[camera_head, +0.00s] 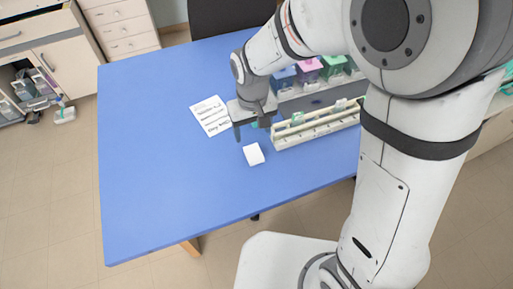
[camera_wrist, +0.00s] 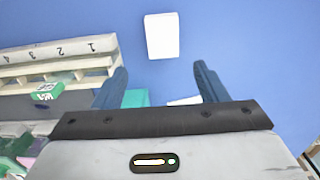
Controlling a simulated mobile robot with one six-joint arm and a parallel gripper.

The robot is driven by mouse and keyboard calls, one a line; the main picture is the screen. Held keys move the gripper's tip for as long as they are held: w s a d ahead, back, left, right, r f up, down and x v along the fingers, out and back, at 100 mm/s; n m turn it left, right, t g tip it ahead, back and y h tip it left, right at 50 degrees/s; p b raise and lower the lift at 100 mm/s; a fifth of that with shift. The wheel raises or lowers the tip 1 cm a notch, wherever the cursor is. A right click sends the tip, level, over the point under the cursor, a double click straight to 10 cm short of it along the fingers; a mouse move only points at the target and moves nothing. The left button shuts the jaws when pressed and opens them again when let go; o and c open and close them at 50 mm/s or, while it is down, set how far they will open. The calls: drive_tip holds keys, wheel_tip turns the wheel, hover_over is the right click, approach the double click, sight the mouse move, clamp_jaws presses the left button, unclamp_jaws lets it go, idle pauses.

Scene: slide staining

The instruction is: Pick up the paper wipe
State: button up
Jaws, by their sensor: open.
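The paper wipe (camera_head: 254,154) is a small white folded piece lying flat on the blue table, in front of the cream rack. In the wrist view the wipe (camera_wrist: 161,36) lies beyond my fingertips, roughly centred between them and apart from both. My gripper (camera_head: 252,130) points down over the table, just behind the wipe in the head view. Its two dark fingers (camera_wrist: 160,73) are spread open, with nothing held between them. How high the fingertips are above the table is hard to tell.
A cream numbered rack (camera_wrist: 58,62) stands close to the wipe, with a green-labelled piece (camera_wrist: 47,92) at it. Coloured jars (camera_head: 309,66) stand behind the rack. A printed white card (camera_head: 211,115) lies to the left. The table's left side (camera_head: 150,160) is clear.

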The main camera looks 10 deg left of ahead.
sight(252, 148)
drive_tip(key=f, duration=0.3)
drive_tip(key=f+p, duration=0.1)
drive_tip(key=f, duration=0.3)
drive_tip(key=shift+s+a, duration=0.1)
drive_tip(key=shift+s, duration=0.1)
drive_tip(key=c, duration=1.1)
drive_tip(key=shift+c, duration=0.2)
drive_tip(key=shift+r, duration=0.15)
wheel_tip(252, 148, up, 10)
drive_tip(key=shift+b, duration=0.4)
